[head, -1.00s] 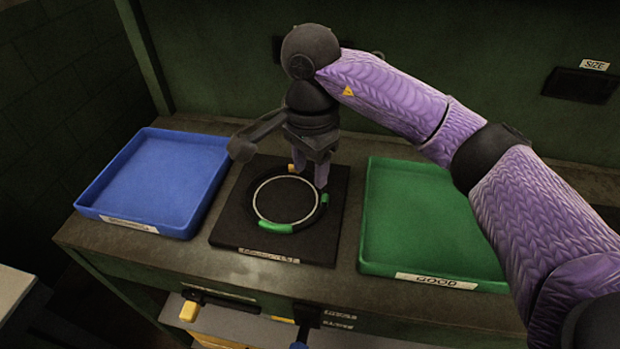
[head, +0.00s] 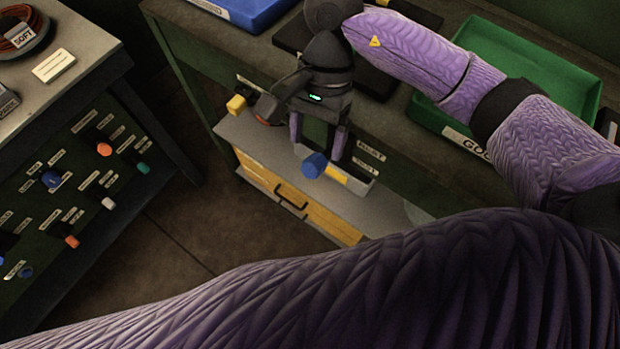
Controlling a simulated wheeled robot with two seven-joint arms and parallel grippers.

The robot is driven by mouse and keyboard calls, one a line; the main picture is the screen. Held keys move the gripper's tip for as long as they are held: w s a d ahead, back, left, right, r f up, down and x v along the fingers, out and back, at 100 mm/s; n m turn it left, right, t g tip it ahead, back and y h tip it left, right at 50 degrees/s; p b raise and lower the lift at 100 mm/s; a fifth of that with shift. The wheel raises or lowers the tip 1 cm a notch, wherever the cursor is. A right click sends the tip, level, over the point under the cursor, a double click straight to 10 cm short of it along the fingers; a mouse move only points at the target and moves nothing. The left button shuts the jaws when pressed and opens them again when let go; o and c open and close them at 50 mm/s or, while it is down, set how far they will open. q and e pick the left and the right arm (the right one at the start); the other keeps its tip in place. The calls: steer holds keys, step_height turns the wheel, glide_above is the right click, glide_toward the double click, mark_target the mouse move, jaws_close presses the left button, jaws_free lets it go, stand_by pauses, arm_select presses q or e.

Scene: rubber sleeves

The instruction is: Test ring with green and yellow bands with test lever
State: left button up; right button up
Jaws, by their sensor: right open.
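My right gripper (head: 318,150) is open, pointing down in front of the bench. Its two purple fingers are around or just above a lever with a blue knob (head: 314,165); I cannot tell whether they touch it. Two small labels (head: 368,158) are beside this lever. A second lever with a yellow knob (head: 236,104) is to its left. The black pad (head: 292,36) on the bench is mostly hidden behind my right arm, and the banded ring does not show. My left gripper is out of view.
A blue tray (head: 262,8) and a green tray (head: 590,108) stand on the bench. A yellow drawer (head: 262,178) with a dark handle is below. At left, a side table (head: 95,45) has a panel of coloured knobs. My purple sleeve crosses the bottom.

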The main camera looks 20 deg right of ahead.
mark_target(312, 175)
steer(key=x, duration=0.7)
steer(key=shift+f+b, duration=0.35)
steer(key=shift+b, duration=0.05)
jaws_close()
